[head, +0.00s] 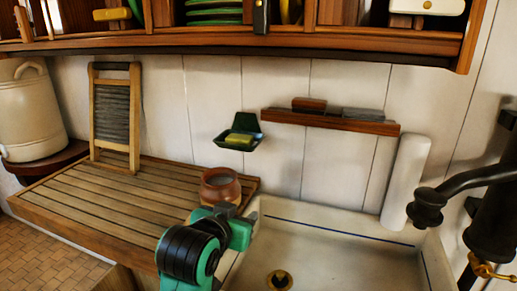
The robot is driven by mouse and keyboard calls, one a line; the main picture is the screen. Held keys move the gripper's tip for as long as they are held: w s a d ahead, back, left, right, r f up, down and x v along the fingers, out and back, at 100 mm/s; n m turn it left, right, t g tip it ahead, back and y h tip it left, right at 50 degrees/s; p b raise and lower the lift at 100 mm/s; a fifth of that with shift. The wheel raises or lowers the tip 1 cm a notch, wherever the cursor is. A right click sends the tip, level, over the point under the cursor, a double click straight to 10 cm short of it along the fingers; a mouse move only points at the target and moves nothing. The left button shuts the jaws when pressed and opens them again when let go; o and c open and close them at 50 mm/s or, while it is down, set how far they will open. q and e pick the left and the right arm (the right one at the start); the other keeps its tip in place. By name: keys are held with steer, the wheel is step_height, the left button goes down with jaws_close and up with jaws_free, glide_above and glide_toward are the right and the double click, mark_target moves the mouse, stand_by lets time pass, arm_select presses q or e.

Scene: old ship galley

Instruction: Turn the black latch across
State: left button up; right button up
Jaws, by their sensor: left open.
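The black latch (261,17) is upright on the wooden front of the wall cabinet, at the top middle of the head view. A small pale dot shows on it, and its upper end is cut off by the picture's edge. My left gripper (237,229), green and black, is low in the view, in front of the draining board and the sink's left edge. It is open, well below the latch and apart from it. Its fingertips are hard to make out. My right gripper is not in view.
The cabinet (370,40) holds green plates (214,12). Below are a washboard (115,115), soap dish (239,133), small wall shelf (330,121), brown pot (220,186) on the draining board (100,200), sink (330,260) and black pump (490,215). The wall between latch and gripper is mostly clear.

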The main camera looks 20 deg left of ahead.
arm_select(q)
step_height(320, 180, up, 19)
steer(key=d+t, duration=0.2)
steer(key=t, duration=0.7)
glide_toward(259, 0)
steer(key=shift+n+h, duration=0.3)
steer(key=p+x, duration=0.8)
steer(key=p, duration=0.2)
steer(key=shift+a+r, duration=0.15)
steer(key=shift+x, duration=0.8)
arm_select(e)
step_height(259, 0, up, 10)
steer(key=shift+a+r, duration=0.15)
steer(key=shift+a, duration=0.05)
arm_select(q)
steer(key=shift+c, duration=0.2)
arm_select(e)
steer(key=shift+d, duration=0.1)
arm_select(q)
jaws_close()
